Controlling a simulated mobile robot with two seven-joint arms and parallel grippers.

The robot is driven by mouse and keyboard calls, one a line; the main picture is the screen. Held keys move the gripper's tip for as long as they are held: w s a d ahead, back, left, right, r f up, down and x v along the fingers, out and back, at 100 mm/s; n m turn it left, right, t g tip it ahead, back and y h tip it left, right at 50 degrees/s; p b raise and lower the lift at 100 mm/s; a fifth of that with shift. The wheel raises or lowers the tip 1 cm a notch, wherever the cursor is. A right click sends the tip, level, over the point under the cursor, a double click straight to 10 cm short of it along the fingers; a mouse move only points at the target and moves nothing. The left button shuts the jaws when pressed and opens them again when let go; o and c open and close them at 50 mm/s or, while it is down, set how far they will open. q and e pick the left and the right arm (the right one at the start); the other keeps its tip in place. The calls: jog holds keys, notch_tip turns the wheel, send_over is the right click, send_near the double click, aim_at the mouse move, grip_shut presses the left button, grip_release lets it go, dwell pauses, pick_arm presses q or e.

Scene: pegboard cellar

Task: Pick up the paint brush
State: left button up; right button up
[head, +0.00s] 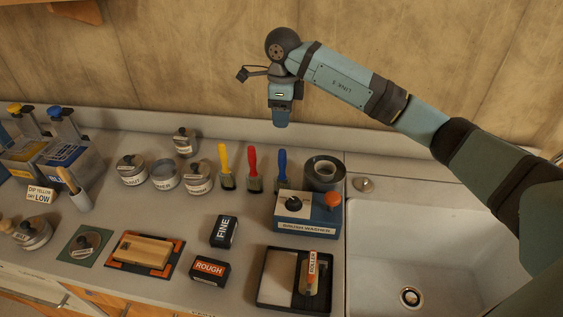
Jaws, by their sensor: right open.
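Three brushes stand bristles down in a row at the back of the counter: a yellow-handled brush (224,166), a red-handled brush (253,168) and a blue-handled brush (282,166). I cannot tell which one the task means. My right gripper (281,117) hangs in front of the back wall, pointing down, above and apart from the blue-handled brush. It is open, with nothing visible in it, though its fingers overlap in this view. My left gripper is not in view.
A blue brush washer (307,219) partly hides the blue brush's lower end. A dark tape roll (323,173) stands right of it. Several lidded tins (198,179) stand left of the yellow brush. A sink (430,240) opens at right. Dark FINE (223,231) and ROUGH (210,271) blocks lie in front.

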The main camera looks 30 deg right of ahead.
aim_at(282, 149)
jog(key=f, duration=0.4)
jog(key=f+p, duration=0.1)
jog(key=f, duration=0.2)
jog(key=shift+s+a+f, duration=0.1)
jog(key=shift+s+f, duration=0.1)
jog(key=shift+f, duration=0.2)
jog(key=shift+f+p, duration=0.3)
jog(key=shift+f, duration=0.25)
notch_tip(282, 149, down, 5)
jog(key=shift+r+p, duration=0.2)
jog(key=shift+p, duration=0.5)
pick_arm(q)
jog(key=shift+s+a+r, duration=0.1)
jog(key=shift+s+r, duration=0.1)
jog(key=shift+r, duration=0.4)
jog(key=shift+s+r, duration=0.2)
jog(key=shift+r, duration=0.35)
pick_arm(e)
grip_shut()
